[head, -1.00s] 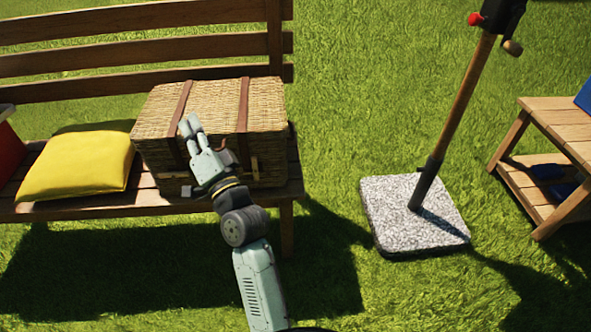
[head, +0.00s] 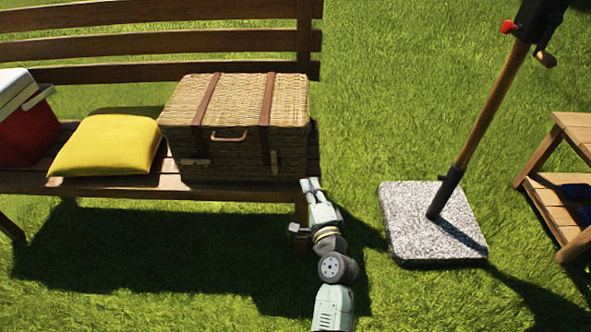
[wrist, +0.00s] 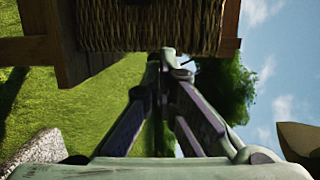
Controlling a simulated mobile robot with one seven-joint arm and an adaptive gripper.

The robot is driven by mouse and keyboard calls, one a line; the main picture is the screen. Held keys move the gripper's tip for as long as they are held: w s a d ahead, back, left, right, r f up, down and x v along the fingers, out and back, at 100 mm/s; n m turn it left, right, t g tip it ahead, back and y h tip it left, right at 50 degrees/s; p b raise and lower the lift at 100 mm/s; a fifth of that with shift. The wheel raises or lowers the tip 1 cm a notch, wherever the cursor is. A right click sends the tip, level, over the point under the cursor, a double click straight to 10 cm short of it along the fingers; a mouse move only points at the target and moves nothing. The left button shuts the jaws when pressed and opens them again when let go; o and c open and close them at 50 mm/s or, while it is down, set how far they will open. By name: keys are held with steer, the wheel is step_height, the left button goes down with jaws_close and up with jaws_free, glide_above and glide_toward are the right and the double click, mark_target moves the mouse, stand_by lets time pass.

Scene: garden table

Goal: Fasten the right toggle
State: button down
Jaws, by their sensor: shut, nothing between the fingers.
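A wicker picnic basket (head: 238,108) with a closed lid and two brown leather straps sits on the wooden bench. The right toggle (head: 274,158) is a small pale piece standing upright on the front, below the right strap. The left toggle (head: 196,161) lies level below the left strap. My gripper (head: 311,184) is shut and empty, in front of the bench, to the right of and below the right toggle, apart from it. In the wrist view my fingertips (wrist: 167,58) are near the basket's wicker side (wrist: 150,25); no toggle can be made out there.
The bench (head: 110,187) also holds a yellow cushion (head: 105,146) and a red and white cooler (head: 28,125) on the left. A parasol pole (head: 470,145) in a stone base (head: 415,235) and a small wooden table (head: 555,205) stand right. Grass between is free.

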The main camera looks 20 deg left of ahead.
mark_target(274, 163)
steer(key=p+x, duration=0.1)
steer(key=x, duration=0.8)
steer(key=shift+w+a+r+p, duration=0.15)
steer(key=shift+w+a+p, duration=0.15)
steer(key=shift+p, duration=0.1)
steer(key=a+p, duration=0.1)
steer(key=s+a, duration=0.1)
steer(key=a, duration=0.1)
steer(key=shift+p, duration=0.4)
steer(key=shift+s+a, duration=0.1)
steer(key=shift+a, duration=0.2)
steer(key=shift+n, duration=0.3)
steer(key=shift+a, duration=0.1)
